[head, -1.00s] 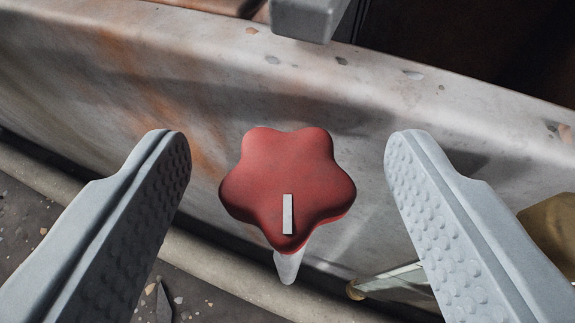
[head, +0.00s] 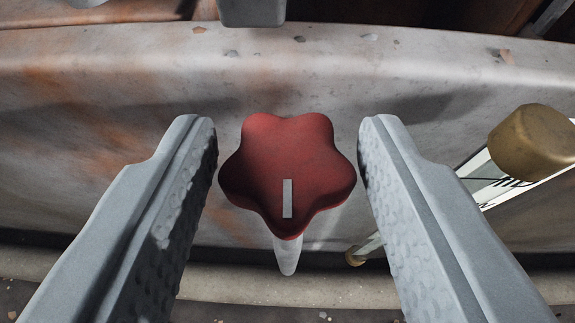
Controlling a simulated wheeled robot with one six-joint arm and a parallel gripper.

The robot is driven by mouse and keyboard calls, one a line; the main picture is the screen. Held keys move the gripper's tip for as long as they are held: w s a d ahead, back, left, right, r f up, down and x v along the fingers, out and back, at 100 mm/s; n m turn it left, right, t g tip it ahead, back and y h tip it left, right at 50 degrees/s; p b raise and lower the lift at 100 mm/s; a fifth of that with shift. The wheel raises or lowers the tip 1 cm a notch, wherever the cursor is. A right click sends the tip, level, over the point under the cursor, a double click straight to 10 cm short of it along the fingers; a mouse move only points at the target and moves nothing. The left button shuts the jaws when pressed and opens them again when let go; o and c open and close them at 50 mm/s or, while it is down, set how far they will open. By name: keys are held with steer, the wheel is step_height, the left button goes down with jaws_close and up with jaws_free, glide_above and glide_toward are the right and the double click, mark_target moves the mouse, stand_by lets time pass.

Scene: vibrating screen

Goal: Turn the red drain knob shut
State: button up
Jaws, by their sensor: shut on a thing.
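The red drain knob (head: 287,160), a lobed star shape with a pale bar mark, is in the middle of the head view. The mark points down in the picture. A pale tapered piece (head: 288,258) shows below the knob, partly hidden by it. My gripper (head: 288,150) has one grey, bumpy-padded finger on each side of the knob. It is shut on the knob, with the fingertips at its left and right lobes.
A worn pale metal wall (head: 110,110) with rust stains stands behind the knob. A marked clear tube with a brass cap (head: 535,143) slants close to my right finger. A grey block (head: 252,10) is at the top. Gravelly ground shows below.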

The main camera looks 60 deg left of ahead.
steer(key=shift+m+t, duration=0.3)
steer(key=shift+t, duration=0.2)
steer(key=o, duration=0.9)
steer(key=v, duration=1.7)
steer(key=shift+r, duration=0.4)
steer(key=shift+s, duration=0.15)
